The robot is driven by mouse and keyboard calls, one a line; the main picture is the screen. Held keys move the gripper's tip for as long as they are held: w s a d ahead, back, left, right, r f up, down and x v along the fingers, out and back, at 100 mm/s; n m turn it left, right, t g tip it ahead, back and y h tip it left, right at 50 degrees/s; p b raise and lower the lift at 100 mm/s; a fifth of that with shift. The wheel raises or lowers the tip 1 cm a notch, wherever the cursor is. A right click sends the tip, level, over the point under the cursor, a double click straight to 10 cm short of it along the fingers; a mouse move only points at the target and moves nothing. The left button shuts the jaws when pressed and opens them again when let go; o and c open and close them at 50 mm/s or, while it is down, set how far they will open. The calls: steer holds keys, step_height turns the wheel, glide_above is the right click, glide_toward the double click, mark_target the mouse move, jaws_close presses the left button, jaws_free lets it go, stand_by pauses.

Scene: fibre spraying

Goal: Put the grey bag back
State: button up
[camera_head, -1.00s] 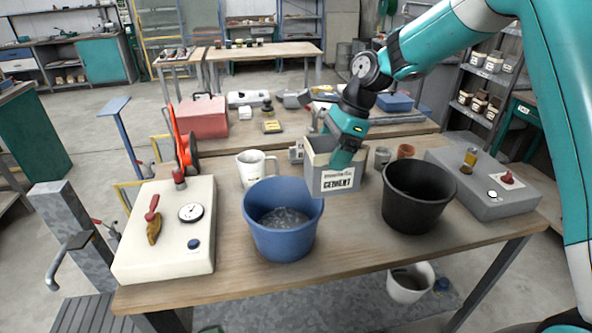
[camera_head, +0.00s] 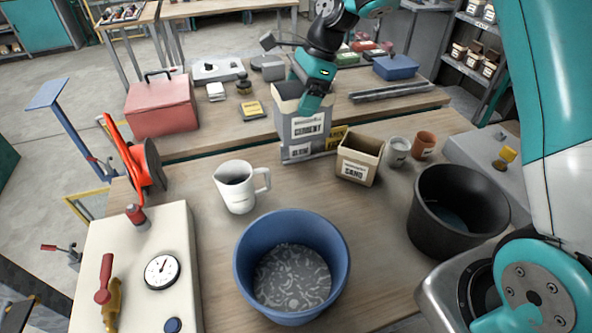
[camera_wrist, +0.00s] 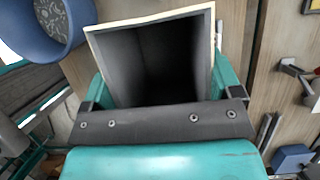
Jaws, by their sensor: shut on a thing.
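The grey bag (camera_head: 303,130), open-topped and labelled CEMENT, is upright near the back edge of the front table. My gripper (camera_head: 311,98) is shut on its upper wall from above. In the wrist view the bag's pale rim (camera_wrist: 150,22) and dark inside show between my gripper's fingers (camera_wrist: 160,92). A grey piece with a small label (camera_head: 299,152) is directly beneath the bag, beside a yellow label (camera_head: 337,137). I cannot tell whether the bag touches it.
A beige SAND bag (camera_head: 359,158) stands close right, with a white cup (camera_head: 397,151) and brown cup (camera_head: 424,144) beyond. A white jug (camera_head: 237,187), blue bucket (camera_head: 291,267) and black bucket (camera_head: 457,212) stand nearer. Clear tabletop lies between the buckets.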

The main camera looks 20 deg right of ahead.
step_height(320, 180, down, 19)
steer(key=p, duration=0.5)
steer(key=shift+f, duration=0.2)
steer(key=shift+s+f, duration=0.1)
